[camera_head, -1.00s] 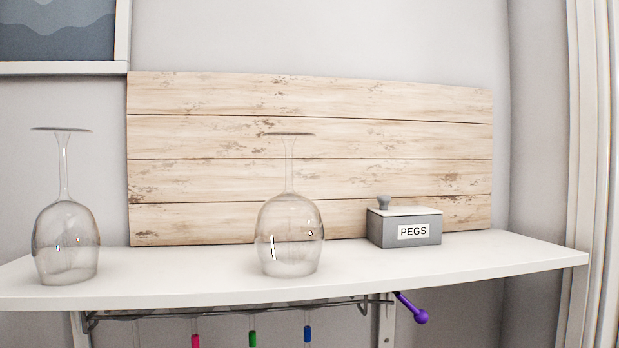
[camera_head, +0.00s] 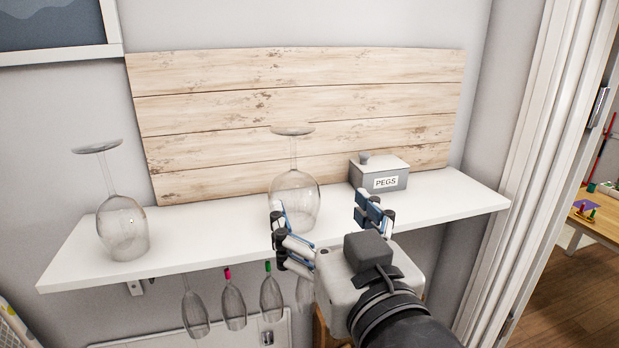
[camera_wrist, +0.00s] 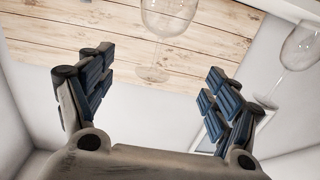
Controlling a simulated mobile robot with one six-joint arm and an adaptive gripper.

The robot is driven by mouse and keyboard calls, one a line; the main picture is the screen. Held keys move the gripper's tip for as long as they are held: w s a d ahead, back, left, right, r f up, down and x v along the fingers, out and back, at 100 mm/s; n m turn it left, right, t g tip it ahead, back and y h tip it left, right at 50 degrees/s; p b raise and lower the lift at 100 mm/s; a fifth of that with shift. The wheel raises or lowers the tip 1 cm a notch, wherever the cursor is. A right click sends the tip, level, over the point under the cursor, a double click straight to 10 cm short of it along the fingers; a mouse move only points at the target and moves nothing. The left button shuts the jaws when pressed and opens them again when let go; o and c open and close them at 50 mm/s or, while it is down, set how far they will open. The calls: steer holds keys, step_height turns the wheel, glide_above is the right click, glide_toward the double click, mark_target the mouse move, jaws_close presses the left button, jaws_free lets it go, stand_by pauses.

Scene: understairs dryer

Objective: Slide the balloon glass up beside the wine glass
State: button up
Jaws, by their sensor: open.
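Two clear stemmed glasses stand upside down on the white shelf (camera_head: 190,228), bowls down and feet up. One glass (camera_head: 124,228) is near the shelf's left end; the other glass (camera_head: 296,190) is near the middle. Their shapes are alike, and I cannot tell surely which is the balloon glass. My gripper (camera_head: 320,204) is open and empty in front of the middle glass, its left finger overlapping the bowl's lower part. In the wrist view, the picture is inverted: the middle glass (camera_wrist: 168,14) shows beyond the fingers (camera_wrist: 155,66), and the left glass (camera_wrist: 302,44) is at the right.
A grey box labelled PEGS (camera_head: 380,176) stands right of the middle glass. A wooden plank board (camera_head: 220,110) leans against the wall behind. Several glasses (camera_head: 233,305) hang under the shelf. Shelf between the two upturned glasses is clear. A door frame (camera_head: 535,150) is at right.

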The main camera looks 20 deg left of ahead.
mark_target(294, 170)
steer(key=p+x, duration=0.3)
steer(key=x, duration=1.3)
steer(key=shift+d, duration=0.1)
steer(key=shift+c, duration=0.4)
